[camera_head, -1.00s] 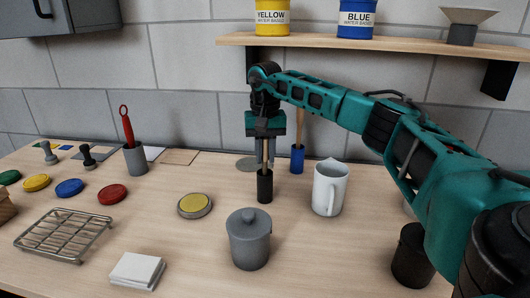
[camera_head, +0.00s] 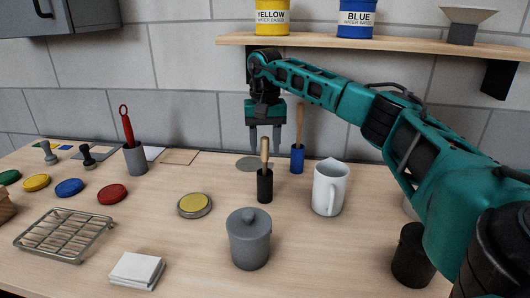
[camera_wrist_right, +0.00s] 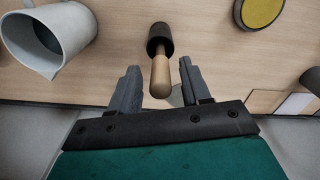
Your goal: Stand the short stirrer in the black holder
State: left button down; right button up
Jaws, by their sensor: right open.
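The short stirrer (camera_head: 264,150) is a light wooden stick standing in the black holder (camera_head: 264,187) on the table, its top sticking out above the rim. In the right wrist view the stirrer (camera_wrist_right: 160,75) shows in the black holder (camera_wrist_right: 159,37), beyond the fingertips. My left gripper is not in view.
A blue holder (camera_head: 297,160) with a taller wooden stirrer stands behind to the right. A white pitcher (camera_head: 328,190) is right of the black holder, a grey lidded pot (camera_head: 249,243) in front. A yellow-topped tin (camera_head: 195,205) lies left. A shelf (camera_head: 400,45) overhangs the back.

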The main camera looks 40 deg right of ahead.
notch_tip(320, 180, up, 9)
jog(key=shift+r, duration=0.15)
dwell(0.7)
